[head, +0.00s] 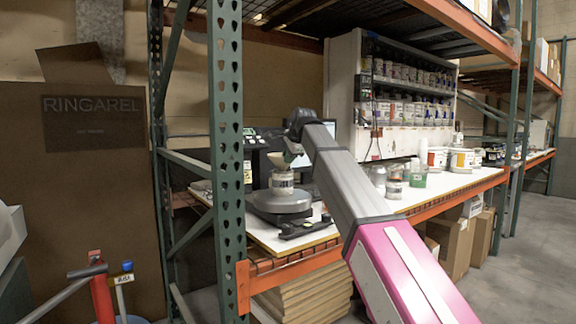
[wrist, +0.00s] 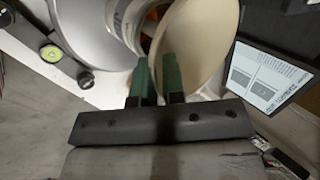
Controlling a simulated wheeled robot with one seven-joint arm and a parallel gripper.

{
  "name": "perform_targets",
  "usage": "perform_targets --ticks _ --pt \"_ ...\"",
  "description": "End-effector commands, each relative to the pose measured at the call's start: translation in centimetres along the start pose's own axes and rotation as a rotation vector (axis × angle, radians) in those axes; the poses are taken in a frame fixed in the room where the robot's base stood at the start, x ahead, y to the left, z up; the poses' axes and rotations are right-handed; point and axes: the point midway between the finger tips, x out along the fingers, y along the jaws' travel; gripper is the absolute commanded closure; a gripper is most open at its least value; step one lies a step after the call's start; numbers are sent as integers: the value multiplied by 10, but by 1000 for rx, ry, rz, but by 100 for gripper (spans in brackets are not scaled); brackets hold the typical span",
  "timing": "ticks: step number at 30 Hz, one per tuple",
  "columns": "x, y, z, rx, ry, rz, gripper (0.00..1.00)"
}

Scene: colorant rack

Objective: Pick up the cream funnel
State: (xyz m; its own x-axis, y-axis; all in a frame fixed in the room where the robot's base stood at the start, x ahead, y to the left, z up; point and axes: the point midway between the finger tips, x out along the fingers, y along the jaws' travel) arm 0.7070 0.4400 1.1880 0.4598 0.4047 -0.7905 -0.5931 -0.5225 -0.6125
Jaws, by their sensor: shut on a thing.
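The cream funnel (wrist: 203,40) fills the upper middle of the wrist view, its wide round mouth turned toward the camera. In the head view the funnel (head: 280,160) shows small, directly above a pale labelled can (head: 282,183). I cannot tell whether funnel and can touch. My gripper (wrist: 158,62) has green fingers closed on the funnel's near edge at its left side. In the head view the fingers are too small and covered to make out.
The can stands on a round grey scale plate (head: 280,201) on the white bench. A small screen (wrist: 262,80) is close on the right in the wrist view. A green rack post (head: 226,150) stands left of the scale. Jars and tubs (head: 437,160) stand to the right.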

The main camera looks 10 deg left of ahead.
Motion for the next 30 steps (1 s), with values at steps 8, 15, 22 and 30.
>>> perform_targets --ticks 8,15,22,30 --pt "-42 -35 -1 0 0 0 100" --pt "-56 -44 0 1 0 1 100" --pt "-56 -43 0 1 0 1 100" --pt "-67 -53 0 0 0 0 100"
